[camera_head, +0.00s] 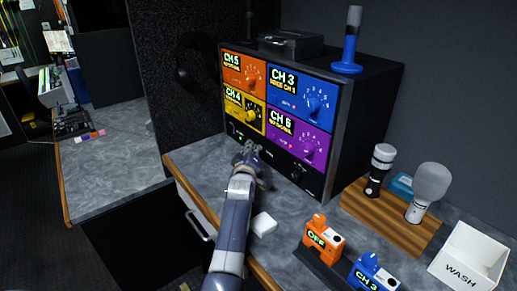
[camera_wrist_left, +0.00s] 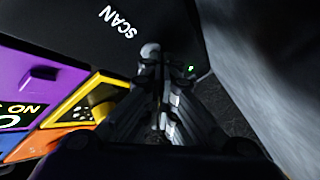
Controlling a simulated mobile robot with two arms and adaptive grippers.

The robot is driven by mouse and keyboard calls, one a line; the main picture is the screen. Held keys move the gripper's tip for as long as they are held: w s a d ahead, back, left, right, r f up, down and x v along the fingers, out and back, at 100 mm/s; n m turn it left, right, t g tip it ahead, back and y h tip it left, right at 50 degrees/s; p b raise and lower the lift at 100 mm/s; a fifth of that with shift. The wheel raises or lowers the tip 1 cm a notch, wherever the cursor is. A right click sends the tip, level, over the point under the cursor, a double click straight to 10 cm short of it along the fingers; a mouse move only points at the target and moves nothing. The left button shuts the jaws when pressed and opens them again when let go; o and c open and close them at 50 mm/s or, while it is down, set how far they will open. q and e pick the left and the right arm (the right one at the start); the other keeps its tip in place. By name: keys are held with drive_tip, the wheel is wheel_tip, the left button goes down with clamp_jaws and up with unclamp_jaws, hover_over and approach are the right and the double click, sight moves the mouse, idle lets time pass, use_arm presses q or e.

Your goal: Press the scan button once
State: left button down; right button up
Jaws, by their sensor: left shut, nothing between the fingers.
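The dark unit (camera_head: 318,186) has a black strip along its lower front, below the coloured channel panels. In the left wrist view the word SCAN (camera_wrist_left: 118,22) is printed on this strip. A pale rounded shape (camera_wrist_left: 150,49) shows just below the word, right at my fingertips; I cannot tell if it is the scan button or a fingertip. My left gripper (camera_head: 249,151) is shut and empty, in front of the strip's left part. It points at the panel, and contact cannot be made out. It hides part of the strip in the head view. My right gripper is out of view.
A small green light (camera_wrist_left: 190,69) glows beside the fingers. Right of my arm are a white block (camera_head: 263,225), orange (camera_head: 322,240) and blue (camera_head: 374,274) packs, a wooden stand (camera_head: 398,232) with microphones and a white WASH box (camera_head: 470,258). The grey counter (camera_head: 200,160) is clear at left.

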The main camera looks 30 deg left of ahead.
use_arm(q)
drive_tip(key=shift+s+a+p, duration=0.25)
drive_tip(key=shift+s+p, duration=0.4)
drive_tip(key=shift+p, duration=0.1)
drive_tip(key=shift+s, duration=0.15)
drive_tip(key=shift+s+a+r+p, duration=0.1)
drive_tip(key=shift+s+a+p, duration=0.15)
drive_tip(key=shift+s+p, duration=0.3)
drive_tip(key=s+p, duration=0.1)
drive_tip(key=s+a+p, duration=0.1)
drive_tip(key=s, duration=0.1)
drive_tip(key=shift+a, duration=0.1)
drive_tip(key=shift+s+a+p, duration=0.15)
drive_tip(key=shift+s+p, duration=0.1)
drive_tip(key=shift+p, duration=0.05)
